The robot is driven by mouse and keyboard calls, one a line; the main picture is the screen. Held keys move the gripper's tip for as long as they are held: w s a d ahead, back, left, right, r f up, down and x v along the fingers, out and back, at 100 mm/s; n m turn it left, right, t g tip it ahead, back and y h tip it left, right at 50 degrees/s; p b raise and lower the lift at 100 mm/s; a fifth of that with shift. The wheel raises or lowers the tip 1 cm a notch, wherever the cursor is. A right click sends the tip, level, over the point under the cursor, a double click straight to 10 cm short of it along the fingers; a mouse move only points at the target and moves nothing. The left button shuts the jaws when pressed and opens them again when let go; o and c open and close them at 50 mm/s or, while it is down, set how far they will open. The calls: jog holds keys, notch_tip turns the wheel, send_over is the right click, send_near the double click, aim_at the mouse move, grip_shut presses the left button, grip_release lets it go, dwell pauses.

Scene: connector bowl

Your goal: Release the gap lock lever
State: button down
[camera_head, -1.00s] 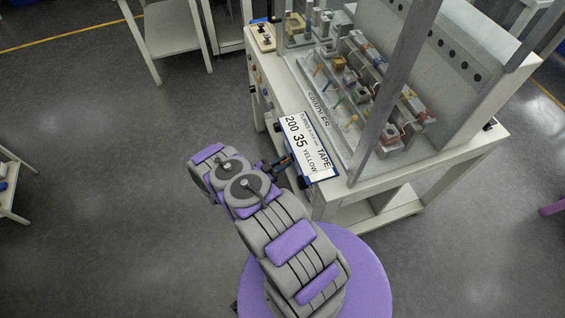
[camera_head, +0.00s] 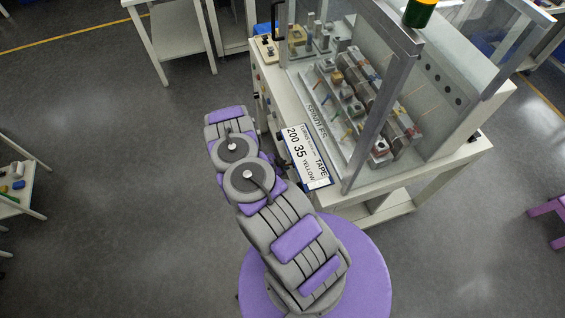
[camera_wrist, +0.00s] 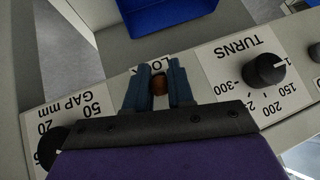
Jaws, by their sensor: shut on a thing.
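In the wrist view, my gripper (camera_wrist: 158,66) has its two blue fingers around a small brown knob (camera_wrist: 159,86), which I take to be the gap lock lever. The fingers are shut on it. The knob sits on the front panel at a label reading "LO…", partly hidden by the fingers. The lever's shaft and how it is turned are hidden. In the head view, my arm reaches to the front of the machine, and my gripper is largely hidden there.
The "GAP mm" scale (camera_wrist: 68,118) and its black dial (camera_wrist: 50,147) lie left of my gripper. The TURNS dial (camera_wrist: 268,68) lies right. A blue bin (camera_wrist: 168,16) is beyond the panel. A card (camera_head: 301,156) lies at the table's front edge.

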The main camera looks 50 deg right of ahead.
jog(key=shift+d+r+t+y+p, duration=0.2)
jog(key=shift+r+t+y+p, duration=0.25)
jog(key=shift+y+p, duration=0.55)
jog(key=c, duration=1)
grip_release()
jog(key=shift+d+f, duration=0.1)
jog(key=p+v, duration=0.1)
jog(key=v, duration=1.6)
